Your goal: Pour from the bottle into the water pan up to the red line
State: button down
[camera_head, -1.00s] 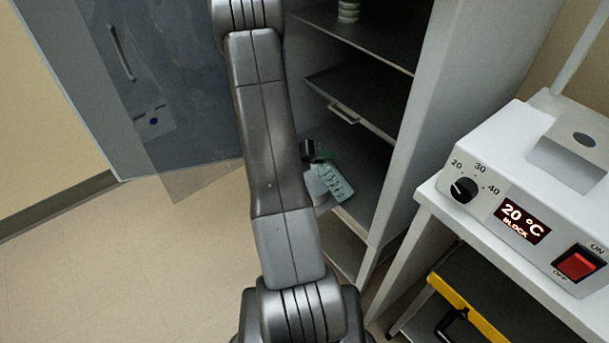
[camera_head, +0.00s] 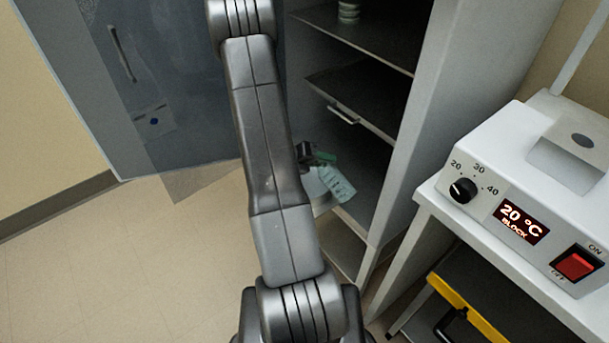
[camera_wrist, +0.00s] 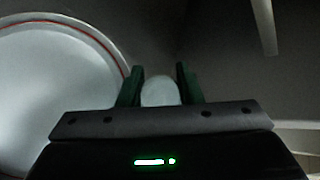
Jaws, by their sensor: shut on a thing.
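My gripper (camera_wrist: 158,72) has its green fingers on either side of a pale rounded thing, which I take to be the bottle (camera_wrist: 160,93); most of it is hidden. The white round water pan (camera_wrist: 50,95) fills the left of the wrist view, close beside the left finger, with a red line running inside its rim. I cannot make out a water level. In the head view my gripper (camera_head: 316,154) is inside the open cabinet on a low level, partly behind my arm. A pale pan edge (camera_head: 314,187) shows below it.
The cabinet has dark shelves (camera_head: 365,105) above my gripper and a side wall (camera_head: 425,120) to the right. Its clear door (camera_head: 165,90) stands open at left. A pale green spotted item (camera_head: 337,184) lies by the gripper. A heater block (camera_head: 540,190) stands on the right table.

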jog(key=shift+f+n+h, duration=0.5)
jog(key=shift+f+h, duration=0.2)
jog(key=shift+f, duration=0.1)
dwell(0.8)
jog(key=shift+f+n+g+h+b, duration=0.3)
jog(key=shift+f+n+h+b, duration=0.2)
jog(key=shift+f+h, duration=0.1)
dwell(1.0)
jog(key=shift+w+a+r+n+h+p, duration=0.25)
jog(key=shift+w+a+n+h+p, duration=0.3)
jog(key=shift+a+p, duration=0.2)
dwell(1.1)
jog(key=shift+w+a+r+n+h+p, duration=0.15)
jog(key=shift+n+h+p, duration=0.25)
jog(key=shift+h, duration=0.25)
dwell(2.3)
